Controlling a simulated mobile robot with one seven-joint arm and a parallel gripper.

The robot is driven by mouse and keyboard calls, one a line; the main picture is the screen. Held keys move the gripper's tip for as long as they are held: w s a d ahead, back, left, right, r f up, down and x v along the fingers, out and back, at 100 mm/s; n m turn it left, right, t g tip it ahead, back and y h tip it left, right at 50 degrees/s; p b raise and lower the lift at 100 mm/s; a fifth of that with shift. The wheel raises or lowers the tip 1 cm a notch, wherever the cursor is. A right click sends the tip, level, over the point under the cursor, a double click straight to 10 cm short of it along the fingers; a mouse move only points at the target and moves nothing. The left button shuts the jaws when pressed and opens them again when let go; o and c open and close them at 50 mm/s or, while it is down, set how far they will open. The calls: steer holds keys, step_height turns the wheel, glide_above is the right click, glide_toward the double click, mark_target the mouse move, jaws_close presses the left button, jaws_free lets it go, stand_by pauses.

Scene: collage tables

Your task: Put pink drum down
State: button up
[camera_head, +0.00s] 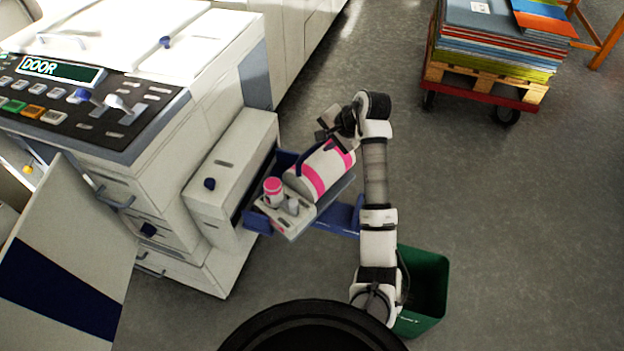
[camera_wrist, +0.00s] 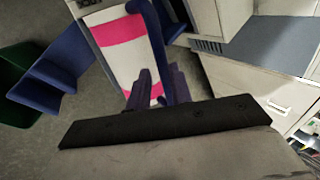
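The pink drum (camera_head: 322,172) is a white cylinder with pink bands. It lies tilted over the grey and blue tray (camera_head: 290,222) pulled out from the printer's side; I cannot tell if it rests fully on the tray. My gripper (camera_head: 335,132) is at the drum's upper end. In the wrist view the drum (camera_wrist: 122,48) fills the upper middle, with a blue bar along its right side. The dark fingers of my gripper (camera_wrist: 158,92) are close to the drum's near end and the bar. Whether they grip it is unclear.
A smaller white and pink bottle (camera_head: 273,191) stands on the tray's front. The white printer (camera_head: 150,190) is to the left. A green bin (camera_head: 425,285) stands below right. A pallet cart (camera_head: 490,85) with stacked sheets is at the upper right. The floor at right is clear.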

mark_target(316, 147)
steer(key=x, duration=0.2)
steer(key=shift+w+a+f, duration=0.15)
steer(key=shift+f, duration=0.05)
steer(key=p+x, duration=0.2)
steer(key=x, duration=0.2)
steer(key=shift+a+f, duration=0.1)
steer(key=shift+a, duration=0.15)
steer(key=shift+a+f, duration=0.15)
steer(key=shift+f, duration=0.25)
jaws_close()
stand_by(0.6)
